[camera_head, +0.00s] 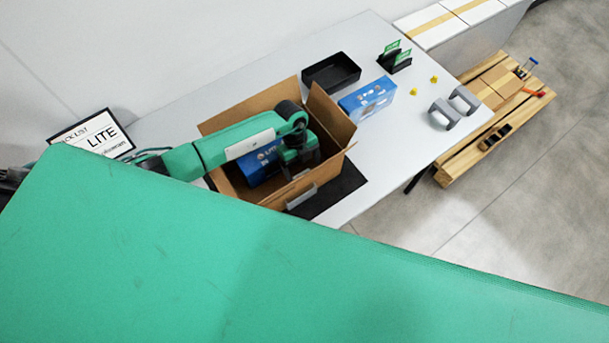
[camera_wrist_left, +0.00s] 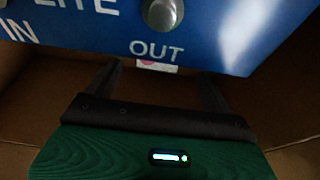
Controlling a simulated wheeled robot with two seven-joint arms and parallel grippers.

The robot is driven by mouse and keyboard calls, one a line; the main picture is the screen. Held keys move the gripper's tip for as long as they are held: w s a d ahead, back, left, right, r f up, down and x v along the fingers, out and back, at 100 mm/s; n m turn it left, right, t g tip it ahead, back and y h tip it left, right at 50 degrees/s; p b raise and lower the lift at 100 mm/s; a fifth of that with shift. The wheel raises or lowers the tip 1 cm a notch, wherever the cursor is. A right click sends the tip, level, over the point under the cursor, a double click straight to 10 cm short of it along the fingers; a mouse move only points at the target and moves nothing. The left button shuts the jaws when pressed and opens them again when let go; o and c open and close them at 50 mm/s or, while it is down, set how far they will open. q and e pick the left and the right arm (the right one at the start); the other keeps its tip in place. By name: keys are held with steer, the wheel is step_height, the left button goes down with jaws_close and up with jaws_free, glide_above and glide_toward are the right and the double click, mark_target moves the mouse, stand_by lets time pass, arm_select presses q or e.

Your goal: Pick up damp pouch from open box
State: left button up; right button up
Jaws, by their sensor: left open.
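The open cardboard box (camera_head: 236,122) stands on the table with its flaps up. A blue unit (camera_head: 256,168) marked LITE sits inside it. My left gripper (camera_head: 302,168) reaches down into the box beside this unit; its fingertips are hidden in the head view. In the left wrist view the gripper (camera_wrist_left: 158,82) is open, its two dark fingers spread below the blue unit's face (camera_wrist_left: 225,35) with the word OUT. A small pale patch with pink shows between the fingers, under that word; I cannot tell whether it is the damp pouch. My right gripper is out of view.
On the grey table (camera_head: 420,75) are a black tray (camera_head: 331,73), a blue-and-white carton (camera_head: 367,99), a dark rack with green cards (camera_head: 394,58), yellow bits and grey brackets (camera_head: 444,113). A dark mat (camera_head: 340,192) lies by the box. The cardboard walls enclose the gripper closely.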

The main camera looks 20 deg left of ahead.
arm_select(q)
steer(key=p+x, duration=0.1)
steer(key=x, duration=0.1)
steer(key=shift+s+f, duration=0.2)
steer(key=shift+f, duration=0.15)
steer(key=shift+d+f+p, duration=0.1)
steer(key=shift+f+p, duration=0.3)
steer(key=shift+f, duration=0.35)
steer(key=c, duration=1)
steer(key=shift+c, duration=0.3)
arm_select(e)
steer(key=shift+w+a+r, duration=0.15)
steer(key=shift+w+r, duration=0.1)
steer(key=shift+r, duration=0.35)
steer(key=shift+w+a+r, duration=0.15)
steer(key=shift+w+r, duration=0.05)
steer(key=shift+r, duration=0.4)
arm_select(q)
steer(key=shift+r, duration=0.2)
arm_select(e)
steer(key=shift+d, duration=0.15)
